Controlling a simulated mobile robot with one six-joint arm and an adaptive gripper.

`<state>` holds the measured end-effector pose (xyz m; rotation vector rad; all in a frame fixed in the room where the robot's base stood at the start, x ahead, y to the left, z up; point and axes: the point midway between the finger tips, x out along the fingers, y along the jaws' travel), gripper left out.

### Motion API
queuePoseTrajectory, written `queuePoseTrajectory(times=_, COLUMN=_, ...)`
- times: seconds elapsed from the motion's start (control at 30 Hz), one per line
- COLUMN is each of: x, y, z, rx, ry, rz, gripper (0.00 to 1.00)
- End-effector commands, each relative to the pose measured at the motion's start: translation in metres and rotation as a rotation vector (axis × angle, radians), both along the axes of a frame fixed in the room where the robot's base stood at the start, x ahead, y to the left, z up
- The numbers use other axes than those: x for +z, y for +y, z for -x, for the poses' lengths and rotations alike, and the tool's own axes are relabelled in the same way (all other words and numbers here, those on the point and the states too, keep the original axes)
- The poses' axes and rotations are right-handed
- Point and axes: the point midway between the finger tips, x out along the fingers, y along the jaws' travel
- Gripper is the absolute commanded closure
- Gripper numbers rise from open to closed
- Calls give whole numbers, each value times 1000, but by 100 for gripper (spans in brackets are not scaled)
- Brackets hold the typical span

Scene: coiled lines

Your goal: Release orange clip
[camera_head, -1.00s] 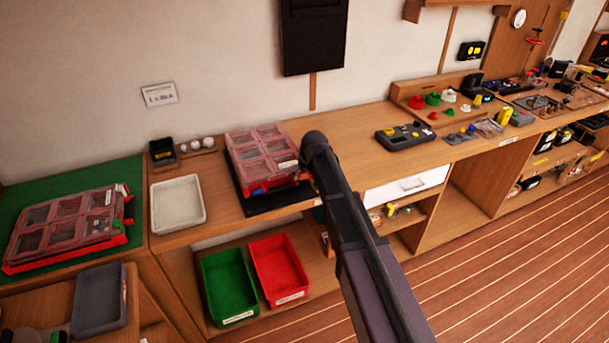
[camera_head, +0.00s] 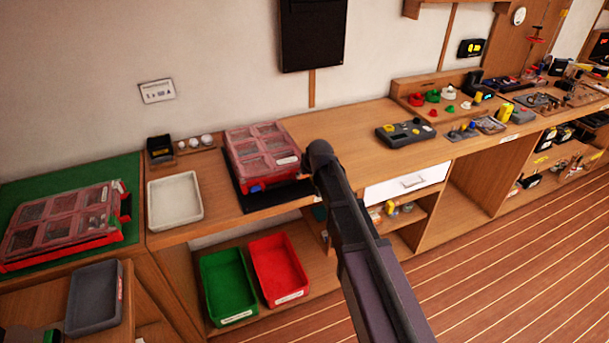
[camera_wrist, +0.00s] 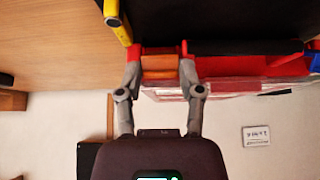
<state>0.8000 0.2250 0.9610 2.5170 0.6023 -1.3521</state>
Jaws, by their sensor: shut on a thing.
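The orange clip (camera_wrist: 159,66) shows in the wrist view, on the front edge of a red case with a clear lid. My gripper (camera_wrist: 160,56) is shut on the clip, with one grey finger at each side of it. The red case (camera_head: 262,152) sits on a black mat (camera_head: 262,202) on the bench in the head view. There the black end of my arm is at the case's right side and hides my gripper and the clip. A blue part (camera_head: 257,187) shows on the case's front edge.
A yellow part (camera_wrist: 117,22) is close beside the left finger in the wrist view. A white tray (camera_head: 150,205) and a second red case (camera_head: 35,262) stand left of the case. Green (camera_head: 204,293) and red (camera_head: 258,285) bins sit below. Bench to the right is clear up to a grey device (camera_head: 398,145).

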Motion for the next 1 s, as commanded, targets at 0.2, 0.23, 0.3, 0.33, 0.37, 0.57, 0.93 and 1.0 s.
queuePoseTrajectory(times=0.2, x=0, y=0, z=0, rx=1, ry=1, rz=0, gripper=99)
queuePoseTrajectory(times=0.23, x=0, y=0, z=0, rx=1, ry=1, rz=0, gripper=43)
queuePoseTrajectory(times=0.3, x=0, y=0, z=0, rx=1, ry=2, rz=0, gripper=22)
queuePoseTrajectory(times=0.33, x=0, y=0, z=0, rx=0, ry=2, rz=0, gripper=17)
queuePoseTrajectory(times=0.37, x=0, y=0, z=0, rx=1, ry=2, rz=0, gripper=17)
queuePoseTrajectory(times=0.57, x=0, y=0, z=0, rx=1, ry=2, rz=0, gripper=17)
queuePoseTrajectory(times=0.93, x=1, y=0, z=-1, rx=1, ry=8, rz=3, gripper=17)
queuePoseTrajectory(times=1.0, x=2, y=1, z=-1, rx=1, ry=16, rz=7, gripper=17)
